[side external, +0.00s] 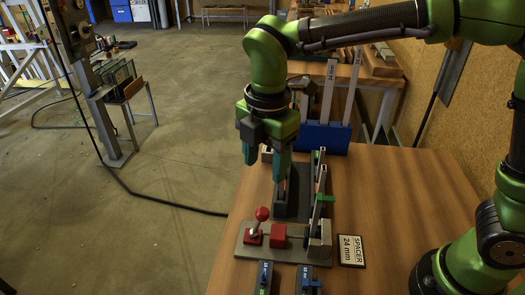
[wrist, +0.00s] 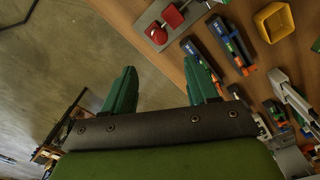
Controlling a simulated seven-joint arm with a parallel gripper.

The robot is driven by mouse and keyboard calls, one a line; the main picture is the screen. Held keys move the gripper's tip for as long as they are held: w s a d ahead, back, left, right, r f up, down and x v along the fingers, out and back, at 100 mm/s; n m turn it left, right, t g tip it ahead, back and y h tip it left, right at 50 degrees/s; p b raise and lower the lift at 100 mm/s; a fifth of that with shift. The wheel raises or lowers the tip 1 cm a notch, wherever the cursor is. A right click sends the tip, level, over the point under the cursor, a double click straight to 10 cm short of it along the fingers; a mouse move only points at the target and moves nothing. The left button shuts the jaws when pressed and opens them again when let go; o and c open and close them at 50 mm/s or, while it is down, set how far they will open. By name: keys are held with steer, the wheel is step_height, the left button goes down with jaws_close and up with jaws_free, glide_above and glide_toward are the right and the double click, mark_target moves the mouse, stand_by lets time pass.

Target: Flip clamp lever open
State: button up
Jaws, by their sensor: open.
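The clamp lever (side external: 262,214) is a short lever with a red ball knob, standing roughly upright over a red base at the left end of a grey plate (side external: 262,252). A red block (side external: 279,236) sits beside it. In the wrist view the red clamp parts (wrist: 172,15) show at the top edge, partly cut off. My gripper (side external: 265,171) points down above and behind the plate, apart from the lever. Its two teal fingers are spread and empty, also seen in the wrist view (wrist: 160,68).
Upright grey and green frame parts (side external: 318,190) stand right of my gripper. Two clamps (side external: 264,279) lie at the table's front; a yellow tray (wrist: 274,22) shows in the wrist view. A "SPACER 24 mm" card (side external: 350,250) lies right of the plate. The right tabletop is clear.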

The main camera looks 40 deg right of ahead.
mark_target(263, 209)
steer(key=f, duration=1.3)
steer(key=shift+w+f, duration=0.2)
steer(key=shift+c, duration=0.3)
jaws_close()
